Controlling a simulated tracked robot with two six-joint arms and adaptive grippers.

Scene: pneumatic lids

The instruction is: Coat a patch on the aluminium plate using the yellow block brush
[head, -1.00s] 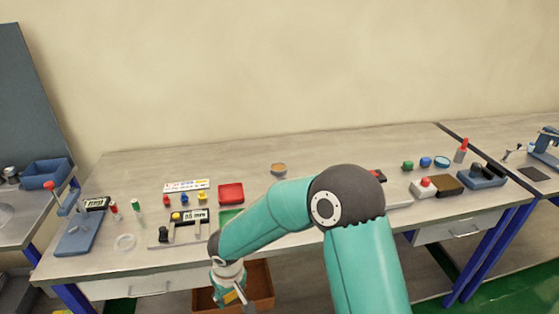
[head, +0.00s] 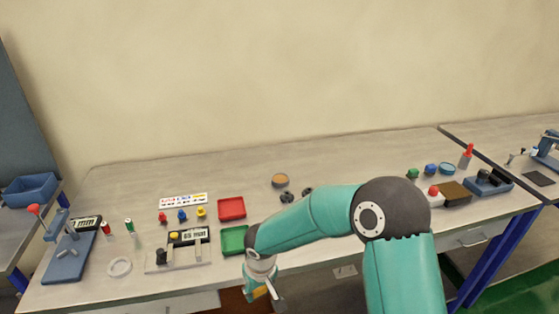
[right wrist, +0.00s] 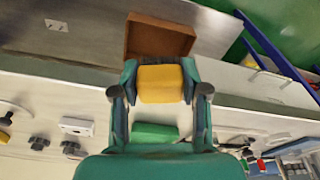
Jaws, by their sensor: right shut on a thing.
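My right gripper (head: 266,293) hangs at the table's front edge in the head view, fingers pointing down. In the right wrist view it is shut on the yellow block brush (right wrist: 160,83), which sits between the two fingers. The brush shows only as a small yellow patch in the head view (head: 259,292); its working face is hidden. I cannot pick out the aluminium plate with certainty; my right arm covers part of the table. My left gripper is out of view.
A green tray (head: 234,253) and a red tray (head: 231,218) lie just left of my right arm. A brown box (right wrist: 130,40) is below the table edge. A grey gauge (head: 160,269) stands left. Black knobs and a round tin (head: 280,180) lie behind the arm.

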